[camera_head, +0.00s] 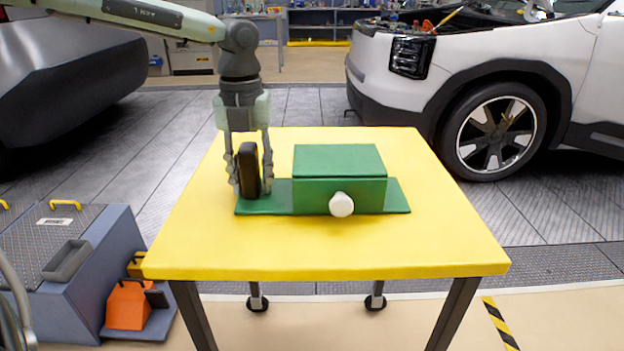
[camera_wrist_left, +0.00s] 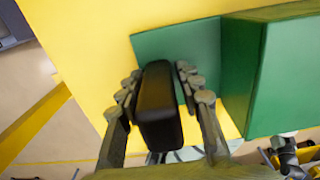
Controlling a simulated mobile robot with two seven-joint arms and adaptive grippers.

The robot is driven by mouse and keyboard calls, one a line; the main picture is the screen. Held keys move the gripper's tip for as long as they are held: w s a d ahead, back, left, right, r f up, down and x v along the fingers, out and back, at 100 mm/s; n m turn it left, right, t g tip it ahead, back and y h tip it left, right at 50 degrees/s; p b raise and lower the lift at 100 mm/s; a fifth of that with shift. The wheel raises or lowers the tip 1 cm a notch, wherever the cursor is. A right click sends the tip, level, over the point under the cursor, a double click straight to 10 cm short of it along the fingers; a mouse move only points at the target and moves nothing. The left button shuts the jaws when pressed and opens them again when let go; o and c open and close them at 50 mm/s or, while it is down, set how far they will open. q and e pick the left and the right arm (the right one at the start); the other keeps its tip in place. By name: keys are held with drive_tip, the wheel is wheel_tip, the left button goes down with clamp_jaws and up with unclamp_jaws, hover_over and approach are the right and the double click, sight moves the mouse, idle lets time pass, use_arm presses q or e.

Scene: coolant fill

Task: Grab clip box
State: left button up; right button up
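My left gripper (camera_head: 250,188) points down over the left end of a green base plate (camera_head: 398,196) on a yellow table. A black upright block (camera_head: 248,168), perhaps the clip box, stands on the plate between its two fingers. In the left wrist view the fingers flank the black block (camera_wrist_left: 160,105) closely on both sides. I cannot tell whether both touch it. A green lidded box (camera_head: 339,161) with a white round knob (camera_head: 341,204) on its front stands on the plate, right of the gripper. My right gripper is not in view.
The yellow table (camera_head: 330,255) is clear in front of the plate and to its right. A grey-blue cabinet (camera_head: 75,270) and an orange case (camera_head: 129,305) stand at the lower left. A white car (camera_head: 450,75) is behind on the right.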

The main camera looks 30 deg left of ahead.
use_arm(q)
clamp_jaws()
drive_tip(key=shift+r, duration=0.15)
